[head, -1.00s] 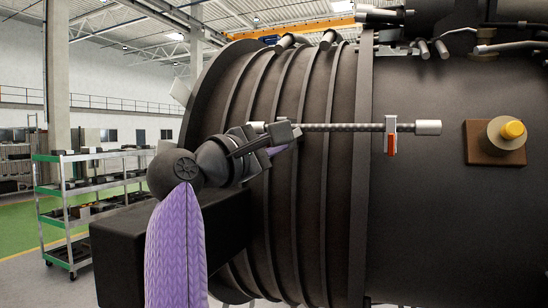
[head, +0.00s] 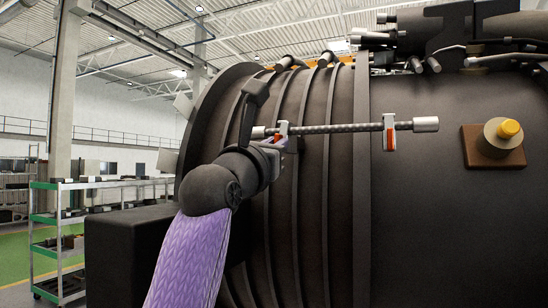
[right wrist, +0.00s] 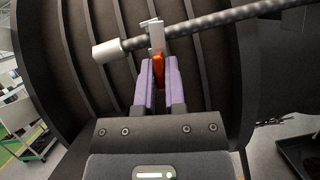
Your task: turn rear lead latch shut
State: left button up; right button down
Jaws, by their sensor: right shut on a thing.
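A dark braided lead (head: 335,128) with silver ends runs level along the engine casing. Two pale clip latches with orange-red tabs sit on it. My right gripper (head: 276,146) is at the left latch (head: 283,129), which I take as the rear lead latch. In the right wrist view its purple-lined fingers (right wrist: 159,80) are shut on the orange tab (right wrist: 159,70), below the pale clip on the lead. The other latch (head: 389,132) stands upright near the lead's right end, its tab hanging down, nothing touching it. My left gripper is not in view.
The ribbed dark casing (head: 310,220) lies close behind my right gripper. A yellow-capped fitting (head: 508,129) on a brown plate juts out at the right. Pipes (head: 430,62) run along the top. A shelf cart (head: 60,235) stands away at the left.

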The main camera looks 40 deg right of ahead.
jog(key=shift+n+t+b, duration=0.5)
jog(key=shift+n+b, duration=0.1)
jog(key=shift+n, duration=0.8)
jog(key=shift+y, duration=0.3)
jog(key=c, duration=0.7)
grip_release()
jog(key=b+v, duration=0.5)
jog(key=v, duration=0.5)
jog(key=shift+d, duration=0.1)
